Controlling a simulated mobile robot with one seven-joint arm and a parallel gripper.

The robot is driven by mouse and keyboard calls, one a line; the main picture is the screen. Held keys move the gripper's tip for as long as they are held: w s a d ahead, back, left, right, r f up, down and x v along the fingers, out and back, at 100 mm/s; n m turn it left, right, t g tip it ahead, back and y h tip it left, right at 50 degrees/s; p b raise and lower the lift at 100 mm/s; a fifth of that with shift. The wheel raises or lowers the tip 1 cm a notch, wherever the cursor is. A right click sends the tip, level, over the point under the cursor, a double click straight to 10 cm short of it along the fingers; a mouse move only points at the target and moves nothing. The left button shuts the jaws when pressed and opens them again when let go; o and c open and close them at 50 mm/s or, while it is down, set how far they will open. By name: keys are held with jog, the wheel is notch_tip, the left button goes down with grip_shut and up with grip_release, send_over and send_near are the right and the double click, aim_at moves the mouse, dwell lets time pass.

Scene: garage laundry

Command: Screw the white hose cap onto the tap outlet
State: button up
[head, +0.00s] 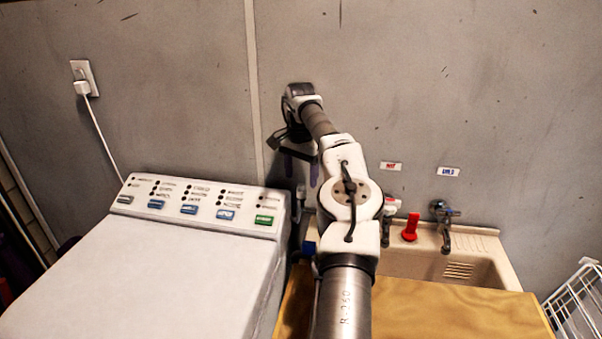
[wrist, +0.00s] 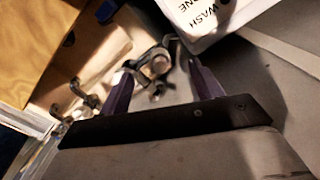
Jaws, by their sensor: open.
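My gripper (head: 299,172) hangs between the washing machine and the sink in the head view, fingers pointing down. In the wrist view its two purple fingers (wrist: 160,82) are apart. A metal tap fitting with a ring-shaped part (wrist: 157,66) shows between and beyond the fingertips; I cannot tell whether they touch it. In the head view this spot is mostly hidden by my arm, with a small pale piece (head: 300,192) showing beside the fingers. I cannot make out the white hose cap for certain in either view.
The white washing machine (head: 160,270) stands left. At right is a beige sink (head: 480,240) with a tap (head: 445,225) and a red object (head: 411,228). A wooden board (head: 440,315) lies in front. A white lettered panel (wrist: 225,18) is close by the fingers.

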aim_at(301, 184)
jog(key=shift+f, duration=0.15)
jog(key=shift+f, duration=2.05)
grip_shut()
jog(key=shift+d, duration=0.1)
dwell(1.0)
jog(key=m, duration=0.4)
jog(key=shift+m, duration=0.4)
jog(key=shift+c, duration=1.6)
grip_release()
